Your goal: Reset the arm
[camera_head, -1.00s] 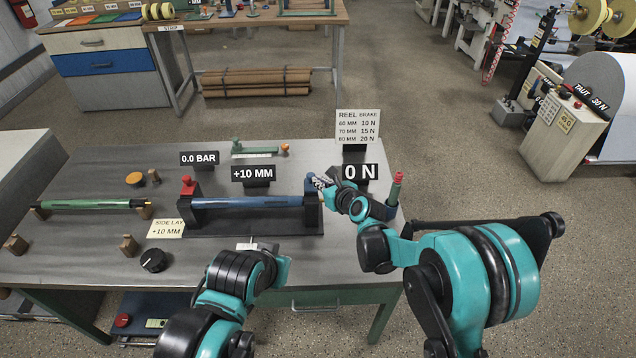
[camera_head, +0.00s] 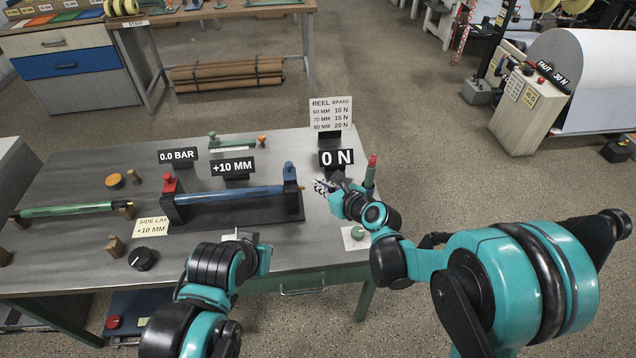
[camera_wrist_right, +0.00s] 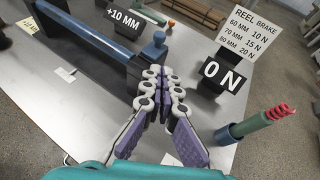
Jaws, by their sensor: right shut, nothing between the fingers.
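My right gripper (camera_head: 322,186) is above the right part of the metal table (camera_head: 300,235), just right of the blue shaft's stand, apart from it. In the right wrist view its purple-padded fingers (camera_wrist_right: 158,78) meet at the tips with nothing between them. My left arm (camera_head: 222,268) reaches in from the bottom, at the table's front edge; its fingers are hidden. The blue shaft (camera_head: 235,192) lies level in its black stand, with a red knob (camera_head: 169,184) at the left and a blue knob (camera_head: 289,172) at the right.
The "0 N" display (camera_head: 337,158) and the reel brake sign (camera_head: 330,115) stand behind my right gripper. A green post with a red top (camera_head: 371,172) stands close to its right. A black dial (camera_head: 142,258) and a green roller (camera_head: 68,209) are at the left.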

